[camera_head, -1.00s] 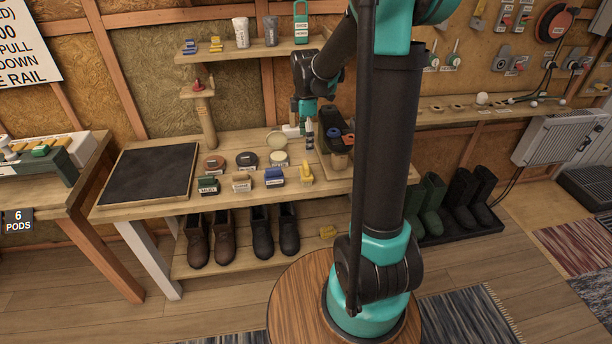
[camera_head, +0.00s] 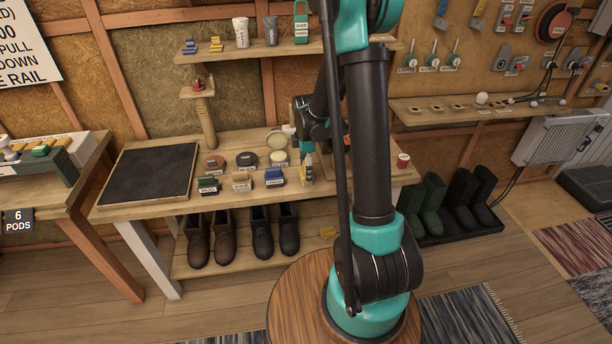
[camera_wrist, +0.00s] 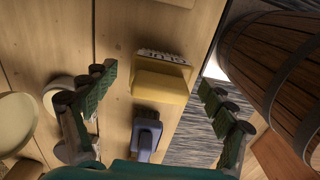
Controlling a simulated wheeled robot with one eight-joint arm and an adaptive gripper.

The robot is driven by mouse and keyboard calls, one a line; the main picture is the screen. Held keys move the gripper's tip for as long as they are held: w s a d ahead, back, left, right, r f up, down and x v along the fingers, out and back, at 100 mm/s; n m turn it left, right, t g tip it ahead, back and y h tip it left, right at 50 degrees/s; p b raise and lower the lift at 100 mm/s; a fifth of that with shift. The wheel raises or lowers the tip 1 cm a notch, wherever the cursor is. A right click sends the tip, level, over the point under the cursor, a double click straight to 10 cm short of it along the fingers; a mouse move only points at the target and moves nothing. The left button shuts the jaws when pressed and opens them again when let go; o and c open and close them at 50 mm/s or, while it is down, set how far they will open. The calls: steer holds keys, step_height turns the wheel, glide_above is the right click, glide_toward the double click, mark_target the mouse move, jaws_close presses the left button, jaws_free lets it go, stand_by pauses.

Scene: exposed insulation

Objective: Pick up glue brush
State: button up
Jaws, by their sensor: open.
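The glue brush (camera_wrist: 160,82) is a yellow block with a label reading "GLUE" in the wrist view. It lies on the wooden bench near its front edge. My gripper (camera_wrist: 156,78) is open and empty, pointing down over the bench. In the wrist view its two green-padded fingers stand left and right of the brush, apart from it. How far above it they are is hard to tell.
A blue brush (camera_wrist: 146,136) lies close beside the glue brush; it also shows in the head view (camera_head: 274,177). Tan (camera_head: 241,181) and green (camera_head: 208,185) brushes stand further left, with round tins (camera_head: 247,160) behind. A red-topped cup (camera_head: 402,161) stands right. Boots (camera_head: 262,232) are below.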

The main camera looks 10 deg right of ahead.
steer(key=shift+f, duration=1.1)
steer(key=shift+c, duration=0.3)
steer(key=c, duration=1.3)
steer(key=shift+c, duration=0.2)
steer(key=shift+r, duration=0.1)
step_height(320, 180, up, 20)
steer(key=shift+f, duration=0.1)
